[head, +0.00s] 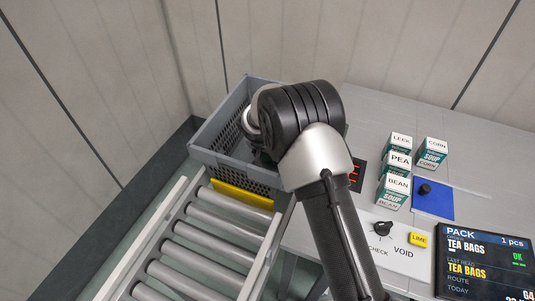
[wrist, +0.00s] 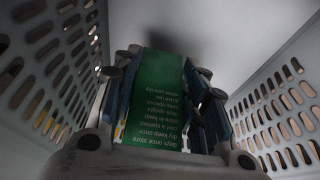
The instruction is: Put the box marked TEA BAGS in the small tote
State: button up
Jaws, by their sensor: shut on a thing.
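My gripper (wrist: 162,65) is shut on a green box (wrist: 163,105) with small white print on the face turned to the wrist camera. No product name shows on that face. In the wrist view, slotted grey walls rise on both sides, so the gripper and box are down inside the grey tote (wrist: 45,60). I cannot tell whether the box touches the tote's floor. In the head view, the grey tote (head: 222,163) stands at the end of the rollers, and my arm hides the box and most of the gripper.
Soup boxes marked LEEK (head: 401,142), CORN (head: 432,148), PEA (head: 399,160) and BEAN (head: 396,184) stand on the grey worktop (head: 470,150). A blue pad (head: 434,207) lies beside them. A screen (head: 485,262) reads PACK, TEA BAGS, OK. Conveyor rollers (head: 205,240) in front are empty.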

jog(key=shift+f+b, duration=0.25)
jog(key=shift+b, duration=0.05)
jog(key=o, duration=1.3)
jog(key=shift+r, duration=0.1)
